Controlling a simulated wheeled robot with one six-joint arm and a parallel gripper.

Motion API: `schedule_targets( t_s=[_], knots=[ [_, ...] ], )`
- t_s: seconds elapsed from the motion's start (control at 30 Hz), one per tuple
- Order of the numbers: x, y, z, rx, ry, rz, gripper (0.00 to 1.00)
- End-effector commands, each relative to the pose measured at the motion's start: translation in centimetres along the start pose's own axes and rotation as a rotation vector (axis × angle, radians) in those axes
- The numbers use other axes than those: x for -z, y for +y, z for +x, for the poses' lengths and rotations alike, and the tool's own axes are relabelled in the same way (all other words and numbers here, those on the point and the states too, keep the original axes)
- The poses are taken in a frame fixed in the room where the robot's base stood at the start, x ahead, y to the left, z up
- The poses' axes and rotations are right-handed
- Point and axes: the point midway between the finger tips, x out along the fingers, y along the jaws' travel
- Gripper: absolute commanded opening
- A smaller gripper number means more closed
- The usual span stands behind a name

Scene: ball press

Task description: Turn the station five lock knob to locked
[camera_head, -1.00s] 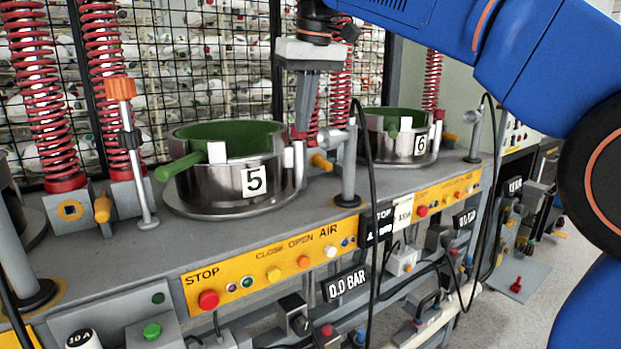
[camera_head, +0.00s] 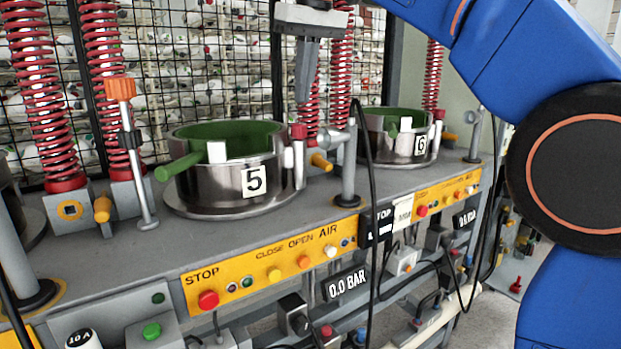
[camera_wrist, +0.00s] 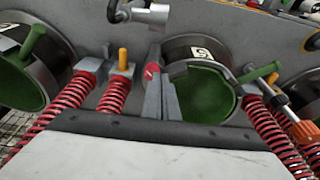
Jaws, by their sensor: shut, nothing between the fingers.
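Station five is a steel pot (camera_head: 215,190) with a white "5" label, a green inside and a green handle (camera_head: 178,167) sticking out to the left. A red-topped knob (camera_head: 299,131) stands on a pale upright at the pot's right side; I cannot read a locked or unlocked mark on it. It also shows in the wrist view (camera_wrist: 151,71), close to my fingertips. My gripper (camera_head: 303,98) is shut and empty, pointing down above the knob, with a gap between them in the head view. Its fingers also show in the wrist view (camera_wrist: 162,88).
A grey post with a side arm (camera_head: 348,170) and a black cable stand right of the pot. An orange peg (camera_head: 320,162) is close behind the knob. Red springs (camera_head: 45,110) rise at the back. Station six (camera_head: 400,143) is further right. A yellow button panel (camera_head: 270,265) runs along the front.

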Motion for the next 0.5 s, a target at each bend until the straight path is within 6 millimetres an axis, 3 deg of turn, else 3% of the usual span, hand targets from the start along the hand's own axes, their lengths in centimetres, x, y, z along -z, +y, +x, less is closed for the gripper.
schedule_targets(
  t_s=[0.3, 0.5],
  knots=[
    [0.8, 2.8, -0.6, -0.001, 0.0, 0.003, 0.0],
    [0.4, 2.8, 0.7, 0.0, -0.001, 0.001, 0.0]
  ],
)
